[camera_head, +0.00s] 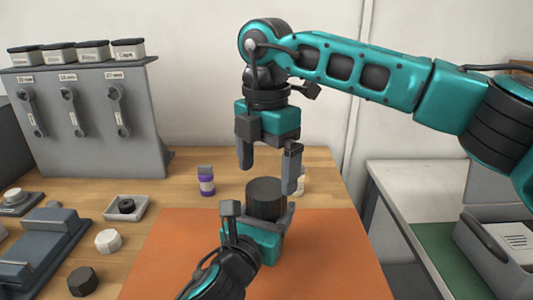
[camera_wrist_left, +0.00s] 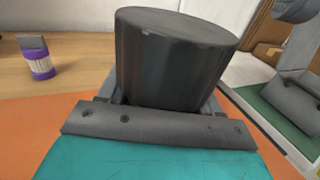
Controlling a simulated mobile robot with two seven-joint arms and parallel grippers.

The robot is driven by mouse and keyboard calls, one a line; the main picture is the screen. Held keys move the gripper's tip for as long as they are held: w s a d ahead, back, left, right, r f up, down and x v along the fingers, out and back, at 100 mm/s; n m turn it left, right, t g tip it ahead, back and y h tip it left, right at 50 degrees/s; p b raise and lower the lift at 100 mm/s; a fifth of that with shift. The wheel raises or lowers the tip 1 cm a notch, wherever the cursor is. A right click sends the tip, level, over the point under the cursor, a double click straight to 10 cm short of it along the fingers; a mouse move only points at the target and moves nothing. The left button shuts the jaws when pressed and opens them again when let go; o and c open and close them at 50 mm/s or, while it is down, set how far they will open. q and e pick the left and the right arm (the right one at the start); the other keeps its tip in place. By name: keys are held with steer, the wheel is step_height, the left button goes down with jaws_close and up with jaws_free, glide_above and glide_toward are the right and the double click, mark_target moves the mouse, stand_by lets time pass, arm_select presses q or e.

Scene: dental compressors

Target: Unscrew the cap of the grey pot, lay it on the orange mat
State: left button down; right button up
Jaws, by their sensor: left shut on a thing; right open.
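The grey pot (camera_head: 266,190) is a dark cylinder standing upright over the orange mat (camera_head: 330,262). It also shows large in the left wrist view (camera_wrist_left: 170,65). My left gripper (camera_head: 260,215) is shut around the pot's lower part, one finger on each side. A separate cap edge cannot be made out on the dark top. My right gripper (camera_head: 269,168) is open and empty, pointing down above the pot, its fingers apart and clear of it.
A purple-and-white bottle (camera_head: 206,181) stands behind the mat's left part. A small tray with a black ring (camera_head: 127,207), a white hexagonal piece (camera_head: 108,240) and a dark one (camera_head: 83,281) lie left. A tool rack (camera_head: 90,115) stands back left. The mat's right part is clear.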

mark_target(266, 187)
step_height(266, 187, down, 6)
steer(key=shift+r, duration=0.1)
steer(key=shift+c, duration=0.2)
steer(key=c, duration=1)
steer(key=n, duration=0.5)
steer(key=shift+n, duration=0.3)
steer(key=n, duration=0.4)
steer(key=o, duration=1.1)
